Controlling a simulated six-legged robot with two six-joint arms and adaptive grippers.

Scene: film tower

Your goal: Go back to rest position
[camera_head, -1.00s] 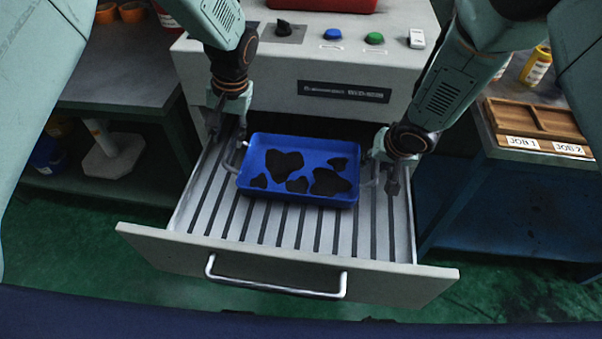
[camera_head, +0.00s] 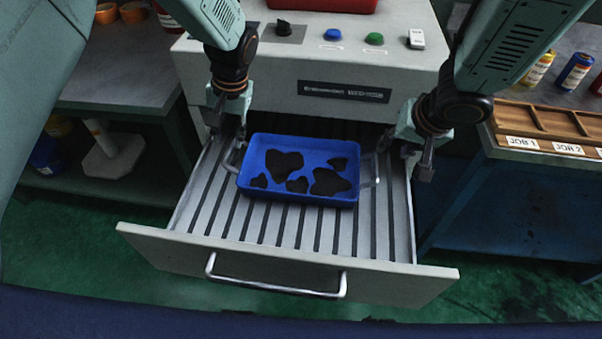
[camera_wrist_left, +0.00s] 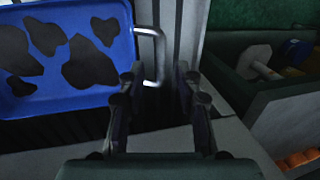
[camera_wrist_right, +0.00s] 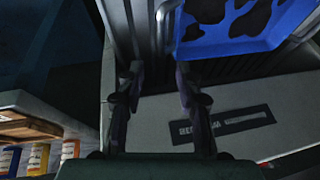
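A blue tray (camera_head: 248,185) with several dark irregular pieces lies in the open slatted drawer (camera_head: 290,230). It has a metal handle at each end. My left gripper (camera_head: 228,128) is at the tray's left handle. In the left wrist view, its fingers (camera_wrist_left: 156,90) are open, with the handle (camera_wrist_left: 160,55) between them and no visible grip. My right gripper (camera_head: 416,160) is above the drawer's right side, apart from the right handle (camera_head: 374,170). In the right wrist view, its fingers (camera_wrist_right: 157,85) are open and empty, and the handle (camera_wrist_right: 165,25) lies beyond them.
The grey machine (camera_head: 290,75) with blue and green buttons stands behind the drawer. A blue bench (camera_head: 510,200) at right bears a wooden job tray (camera_head: 530,118) and several small bottles. A dark shelf unit (camera_head: 125,85) stands at left. Green floor shows in front.

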